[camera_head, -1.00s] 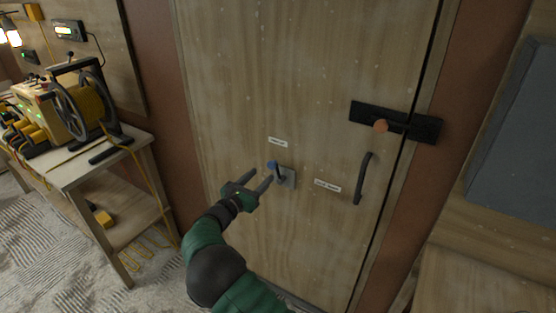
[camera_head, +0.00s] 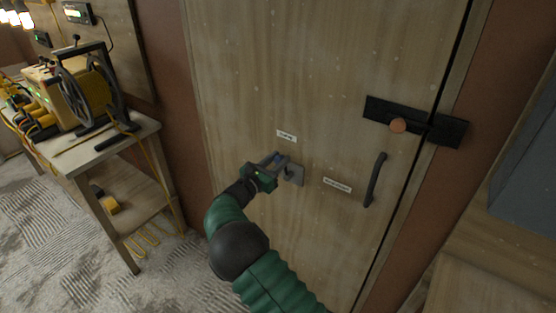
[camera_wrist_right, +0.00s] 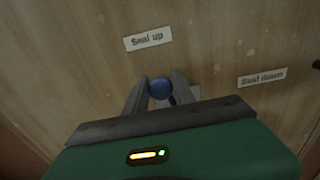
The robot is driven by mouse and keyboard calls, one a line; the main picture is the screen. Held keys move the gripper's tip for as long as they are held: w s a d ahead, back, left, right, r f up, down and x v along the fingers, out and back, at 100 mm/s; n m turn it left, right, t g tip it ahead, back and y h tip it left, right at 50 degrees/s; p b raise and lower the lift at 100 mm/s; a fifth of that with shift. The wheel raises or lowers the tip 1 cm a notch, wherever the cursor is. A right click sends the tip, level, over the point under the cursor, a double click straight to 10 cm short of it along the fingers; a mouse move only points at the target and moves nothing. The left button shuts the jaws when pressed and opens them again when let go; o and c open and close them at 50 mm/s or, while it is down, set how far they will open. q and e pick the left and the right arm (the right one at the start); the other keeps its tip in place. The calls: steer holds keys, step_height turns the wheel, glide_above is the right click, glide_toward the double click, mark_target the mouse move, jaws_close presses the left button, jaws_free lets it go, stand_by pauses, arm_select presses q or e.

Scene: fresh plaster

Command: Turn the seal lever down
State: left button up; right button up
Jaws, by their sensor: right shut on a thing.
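The seal lever, with a blue knob (camera_head: 279,158), stands on a small grey plate (camera_head: 296,175) on the wooden door (camera_head: 300,70). The knob points up and left, toward the "Seal up" label (camera_wrist_right: 148,39). The "Seal down" label (camera_wrist_right: 263,77) is to the right of the lever. My right gripper (camera_head: 280,161) is shut on the knob. In the right wrist view the blue knob (camera_wrist_right: 160,88) sits between the two fingers, which partly hide the plate and lever shaft. My left gripper is out of view.
The door around the lever is otherwise flat.

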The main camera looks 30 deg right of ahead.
steer(key=shift+d, duration=0.15)
jaws_close()
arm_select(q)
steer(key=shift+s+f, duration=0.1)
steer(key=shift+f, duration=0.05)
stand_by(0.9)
